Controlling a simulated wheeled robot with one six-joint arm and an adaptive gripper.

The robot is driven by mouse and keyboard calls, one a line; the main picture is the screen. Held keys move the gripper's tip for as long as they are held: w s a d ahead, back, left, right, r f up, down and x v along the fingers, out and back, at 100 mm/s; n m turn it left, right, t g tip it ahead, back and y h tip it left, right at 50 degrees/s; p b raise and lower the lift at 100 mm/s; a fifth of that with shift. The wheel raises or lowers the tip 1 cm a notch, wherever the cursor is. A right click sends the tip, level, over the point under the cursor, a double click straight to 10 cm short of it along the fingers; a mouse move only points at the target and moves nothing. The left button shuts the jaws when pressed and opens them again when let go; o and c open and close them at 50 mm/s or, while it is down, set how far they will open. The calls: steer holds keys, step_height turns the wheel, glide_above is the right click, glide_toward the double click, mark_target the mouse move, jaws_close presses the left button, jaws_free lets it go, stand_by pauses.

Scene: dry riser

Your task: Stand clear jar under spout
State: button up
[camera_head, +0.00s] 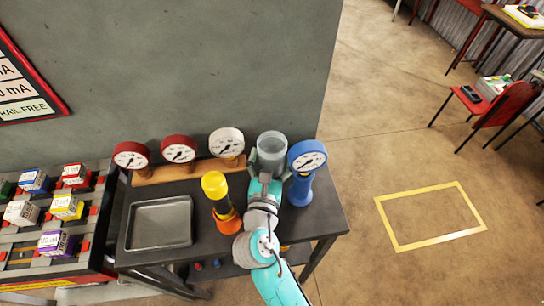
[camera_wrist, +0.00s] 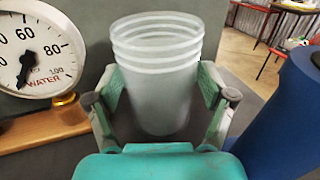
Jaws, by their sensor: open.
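The clear jar (camera_head: 271,148) is a ribbed, translucent cup, upright at the back right of the dark table. In the wrist view the jar (camera_wrist: 157,75) fills the middle, its open rim facing up. My gripper (camera_head: 267,165) is open, with one finger on each side of the jar; in the wrist view the gripper (camera_wrist: 160,98) reaches around it. I cannot tell whether the fingers touch the jar. I cannot make out a spout in either view.
A blue gauge (camera_head: 304,177) stands close right of the jar. A white gauge (camera_head: 227,144) and two red gauges (camera_head: 179,151) are on a wooden strip to the left. A yellow-black post with an orange base (camera_head: 219,198) and a grey tray (camera_head: 160,222) are nearer. The yellow-outlined floor area (camera_head: 430,216) is empty.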

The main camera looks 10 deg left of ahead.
mark_target(274, 143)
steer(key=w, duration=0.4)
steer(key=shift+w+r, duration=0.1)
steer(key=shift+r, duration=0.05)
steer(key=c, duration=1.1)
step_height(274, 143, up, 18)
steer(key=shift+r, duration=0.1)
